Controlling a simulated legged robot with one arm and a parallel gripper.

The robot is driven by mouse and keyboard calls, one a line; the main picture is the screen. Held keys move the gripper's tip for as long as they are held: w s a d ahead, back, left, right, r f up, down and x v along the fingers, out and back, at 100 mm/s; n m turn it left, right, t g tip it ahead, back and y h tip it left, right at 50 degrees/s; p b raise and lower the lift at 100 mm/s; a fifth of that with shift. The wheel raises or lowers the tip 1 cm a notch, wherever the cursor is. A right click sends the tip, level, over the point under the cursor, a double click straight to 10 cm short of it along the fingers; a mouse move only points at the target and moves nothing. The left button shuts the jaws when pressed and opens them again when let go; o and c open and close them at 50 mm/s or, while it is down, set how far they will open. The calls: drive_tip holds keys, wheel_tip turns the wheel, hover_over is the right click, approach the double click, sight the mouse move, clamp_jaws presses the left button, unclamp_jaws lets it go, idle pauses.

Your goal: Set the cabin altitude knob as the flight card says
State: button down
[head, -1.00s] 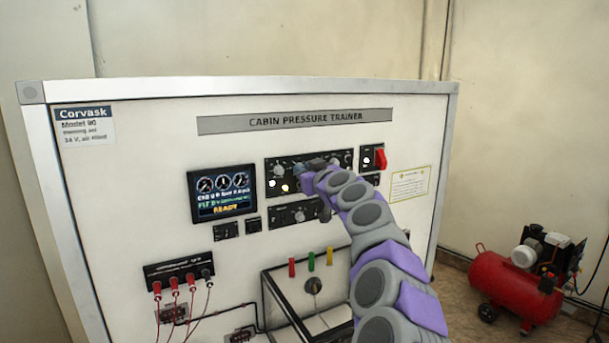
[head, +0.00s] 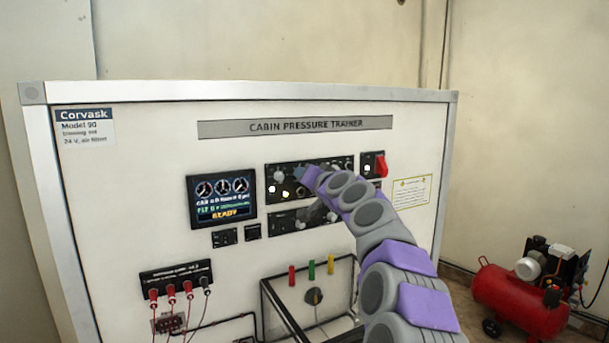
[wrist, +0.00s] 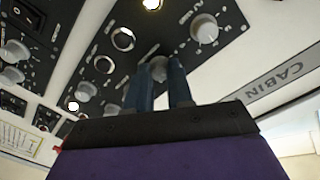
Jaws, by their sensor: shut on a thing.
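The white trainer board carries a black control panel (head: 277,173) with several grey knobs, white lights and small dials. My gripper (wrist: 160,88) has its two dark fingers closed around a small grey knob (wrist: 158,70) on this panel in the wrist view. The knob's pointer and scale are mostly hidden by the fingers, and I cannot read its label. In the head view my gripper (head: 302,176) is at the middle of the upper panel and covers part of it. A yellow-edged card (head: 411,192) is on the board at right; its text is too small to read.
A lit screen (head: 222,199) left of the panel shows gauges and "READY". A red switch cover (head: 381,166) sits right of the panel. Red and black plugs with cables (head: 180,290) hang at lower left. A red compressor (head: 515,300) stands on the floor at right.

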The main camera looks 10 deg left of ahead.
drive_tip(key=shift+d+f+m+g+p, duration=0.1)
drive_tip(key=shift+f+m+g+p, duration=0.1)
drive_tip(key=shift+m+p, duration=3)
drive_tip(key=shift+f+m+g+p, duration=0.15)
drive_tip(key=shift+m+p, duration=1.05)
drive_tip(key=shift+m, duration=4)
drive_tip(key=shift+f, duration=0.1)
drive_tip(key=c, duration=1.3)
unclamp_jaws()
drive_tip(key=o, duration=0.3)
drive_tip(key=shift+w, duration=0.2)
drive_tip(key=shift+s+r, duration=0.15)
drive_tip(key=shift+r, duration=0.1)
drive_tip(key=shift+s, duration=0.15)
